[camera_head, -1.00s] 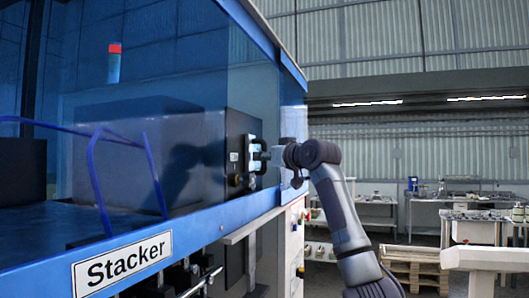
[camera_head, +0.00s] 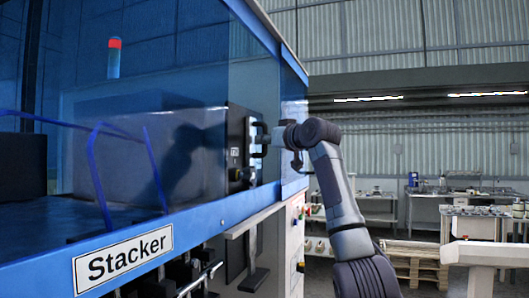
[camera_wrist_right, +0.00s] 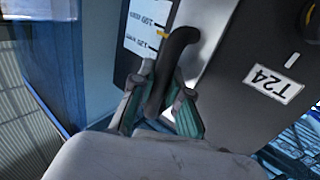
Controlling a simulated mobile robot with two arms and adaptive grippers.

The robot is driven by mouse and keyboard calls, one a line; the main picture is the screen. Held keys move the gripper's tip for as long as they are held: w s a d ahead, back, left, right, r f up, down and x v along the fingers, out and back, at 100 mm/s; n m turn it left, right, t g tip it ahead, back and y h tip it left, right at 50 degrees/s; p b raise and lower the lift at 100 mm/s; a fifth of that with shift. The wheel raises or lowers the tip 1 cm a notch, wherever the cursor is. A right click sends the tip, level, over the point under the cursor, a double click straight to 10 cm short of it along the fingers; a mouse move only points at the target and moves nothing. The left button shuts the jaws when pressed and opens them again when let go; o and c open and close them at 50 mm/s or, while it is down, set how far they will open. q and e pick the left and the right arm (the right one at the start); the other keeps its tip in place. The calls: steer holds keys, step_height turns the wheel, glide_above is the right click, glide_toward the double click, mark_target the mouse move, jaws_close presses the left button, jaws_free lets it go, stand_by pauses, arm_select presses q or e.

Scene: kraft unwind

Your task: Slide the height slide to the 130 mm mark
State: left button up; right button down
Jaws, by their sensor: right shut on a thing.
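The height slide's black curved handle (camera_wrist_right: 181,42) stands out from a dark panel on the stacker. My right gripper (camera_wrist_right: 160,88) has its teal-padded fingers on either side of the handle and is shut on it. A white printed scale (camera_wrist_right: 147,28) lies beside the handle, with a small yellow pointer (camera_wrist_right: 163,33) at its edge. The scale is tilted and partly cut off, so I cannot read the exact setting. In the head view, my right gripper (camera_head: 272,138) is at the upper part of the dark panel (camera_head: 238,125). My left gripper is not in view.
A T24 label (camera_wrist_right: 275,83) is on the panel, with a dark knob (camera_head: 243,175) low on it. The stacker's blue frame and clear guard (camera_head: 180,60) lie left of my arm. Workbenches (camera_head: 470,215) and a pallet (camera_head: 415,262) stand farther right.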

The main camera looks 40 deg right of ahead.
step_height(320, 180, up, 3)
stand_by(0.3)
steer(key=c, duration=1.4)
jaws_free()
steer(key=shift+s+f, duration=0.1)
steer(key=shift+s, duration=0.05)
steer(key=s, duration=0.1)
glide_toward(265, 126)
steer(key=shift+s+f, duration=0.4)
steer(key=shift+s, duration=0.35)
